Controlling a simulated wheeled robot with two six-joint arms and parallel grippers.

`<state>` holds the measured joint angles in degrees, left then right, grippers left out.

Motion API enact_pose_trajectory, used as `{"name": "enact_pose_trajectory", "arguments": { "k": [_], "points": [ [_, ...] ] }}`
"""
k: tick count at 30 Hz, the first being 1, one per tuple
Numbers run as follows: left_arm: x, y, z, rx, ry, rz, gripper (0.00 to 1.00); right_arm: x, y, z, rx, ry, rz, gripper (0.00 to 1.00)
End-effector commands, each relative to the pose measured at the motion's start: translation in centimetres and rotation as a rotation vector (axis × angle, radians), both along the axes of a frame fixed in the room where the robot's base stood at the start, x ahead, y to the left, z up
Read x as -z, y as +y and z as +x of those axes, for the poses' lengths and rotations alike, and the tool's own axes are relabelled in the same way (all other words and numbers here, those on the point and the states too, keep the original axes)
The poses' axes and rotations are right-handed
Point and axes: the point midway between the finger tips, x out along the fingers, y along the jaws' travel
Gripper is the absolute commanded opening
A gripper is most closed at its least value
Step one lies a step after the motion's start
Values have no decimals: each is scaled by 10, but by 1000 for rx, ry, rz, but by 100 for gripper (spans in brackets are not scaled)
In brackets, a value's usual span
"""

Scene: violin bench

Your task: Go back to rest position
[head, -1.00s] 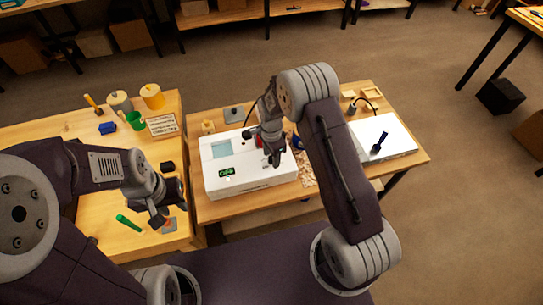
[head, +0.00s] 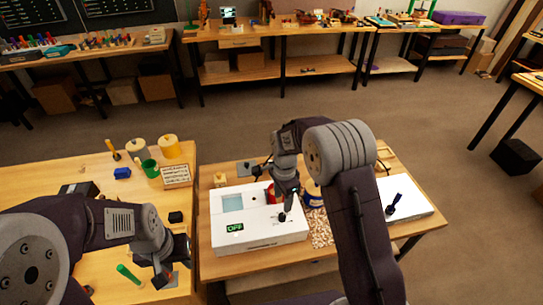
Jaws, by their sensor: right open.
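My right gripper (head: 287,207) hangs over the right part of the white box-shaped machine (head: 260,238), whose green display reads OFF. It is open, and I see nothing held in it. My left gripper (head: 162,277) is low over the left table's front right part, beside a green cylinder (head: 128,273) lying there. Its fingers are small and dark, so I cannot tell whether they are open or shut. My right arm hides part of the right table.
A white board (head: 408,205) with a dark blue tool (head: 394,204) lies on the right table. Open floor (head: 250,125) separates these from the back benches.

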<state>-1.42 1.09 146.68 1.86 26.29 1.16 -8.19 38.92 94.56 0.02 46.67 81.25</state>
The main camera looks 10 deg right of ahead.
Motion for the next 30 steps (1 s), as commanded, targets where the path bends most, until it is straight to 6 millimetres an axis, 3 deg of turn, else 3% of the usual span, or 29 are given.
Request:
{"name": "enact_pose_trajectory", "arguments": {
  "k": [4, 8, 11, 13, 18, 21, 25, 30],
  "points": [
    [0, 0, 0, 0, 0, 0, 36, -3, -2, 2, 6, -7, 1, 48],
    [0, 0, 0, 0, 0, 0, 36, -41, -12, 7, 32, -79, 10, 48],
    [0, 0, 0, 0, 0, 0, 36, -67, -28, -28, 31, -98, 13, 48],
    [0, 0, 0, 0, 0, 0, 36, -74, -37, -61, -85, -111, 9, 48],
    [0, 0, 0, 0, 0, 0, 36, -61, -49, -148, -598, -112, -16, 48],
    [0, 0, 0, 0, 0, 0, 36, -44, -50, -180, -903, -88, -21, 48],
    [0, 0, 0, 0, 0, 0, 36, -39, -50, -182, -1160, -99, -40, 48],
    [0, 0, 0, 0, 0, 0, 36, -39, -49, -180, -1255, -104, -49, 48]
  ]
}}
